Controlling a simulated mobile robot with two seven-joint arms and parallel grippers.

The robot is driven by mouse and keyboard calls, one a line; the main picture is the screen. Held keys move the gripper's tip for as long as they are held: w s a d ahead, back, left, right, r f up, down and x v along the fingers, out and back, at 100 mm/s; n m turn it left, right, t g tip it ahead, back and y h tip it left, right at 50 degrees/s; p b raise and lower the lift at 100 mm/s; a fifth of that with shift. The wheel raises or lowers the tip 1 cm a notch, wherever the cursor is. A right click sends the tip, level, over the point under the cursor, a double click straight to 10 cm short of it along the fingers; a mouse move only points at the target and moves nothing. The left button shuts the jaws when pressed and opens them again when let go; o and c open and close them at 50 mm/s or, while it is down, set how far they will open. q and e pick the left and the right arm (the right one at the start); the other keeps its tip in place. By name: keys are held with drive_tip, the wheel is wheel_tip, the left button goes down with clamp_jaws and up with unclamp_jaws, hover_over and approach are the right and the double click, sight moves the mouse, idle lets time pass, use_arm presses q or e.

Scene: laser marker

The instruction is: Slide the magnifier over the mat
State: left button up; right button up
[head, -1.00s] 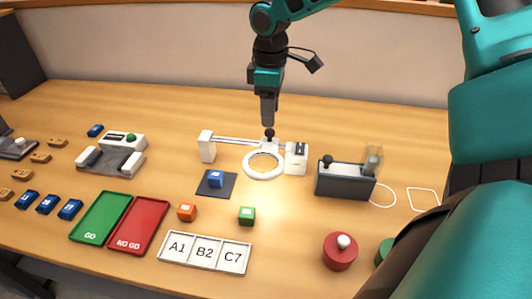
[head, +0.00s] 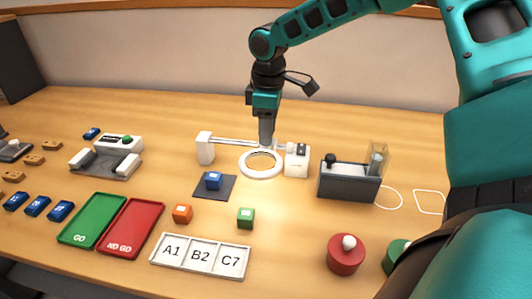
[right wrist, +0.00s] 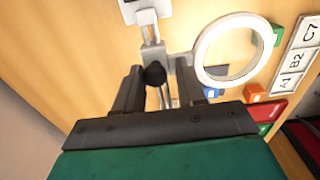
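The magnifier (head: 262,176) is a white ring on a carriage on a rail between two white end blocks. It stands near the right block, and the ring also shows in the right wrist view (right wrist: 199,52). Its dark round knob (right wrist: 155,75) is between the fingers of my right gripper (right wrist: 160,87), with gaps on both sides. The right gripper (head: 266,142) points down at the carriage and is open; in the head view it hides the knob. The dark mat (head: 226,189) lies left of the ring, with a blue cube (head: 213,181) on it. My left gripper is not in view.
An orange cube (head: 182,214) and a green cube (head: 245,218) stand in front. Behind a label strip (head: 200,256) they have free room. A grey device (head: 348,182) stands right of the rail. Green and red trays (head: 130,228) lie front left.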

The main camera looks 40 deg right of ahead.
sight(228, 141)
drive_tip(key=shift+s+d+f, duration=0.25)
drive_tip(key=shift+s+f, duration=0.15)
drive_tip(key=shift+f, duration=0.35)
drive_tip(key=shift+c, duration=0.6)
drive_tip(key=shift+w, duration=0.1)
drive_tip(key=shift+w+a+b, duration=0.4)
drive_tip(key=shift+w+a, duration=0.3)
drive_tip(key=shift+w, duration=0.2)
drive_tip(key=shift+w+a+b, duration=0.35)
drive_tip(key=shift+w+a, duration=0.3)
drive_tip(key=shift+w, duration=0.25)
drive_tip(key=shift+w+a+b, duration=0.15)
drive_tip(key=shift+w+a, duration=0.8)
drive_tip(key=shift+w, duration=0.3)
drive_tip(key=shift+w+a+b, duration=0.15)
drive_tip(key=shift+w+a, duration=0.8)
drive_tip(key=shift+w, duration=0.25)
drive_tip(key=o, duration=0.6)
drive_tip(key=r+p, duration=0.6)
drive_tip(key=r, duration=0.1)
drive_tip(key=shift+w+r, duration=0.1)
drive_tip(key=shift+w, duration=0.15)
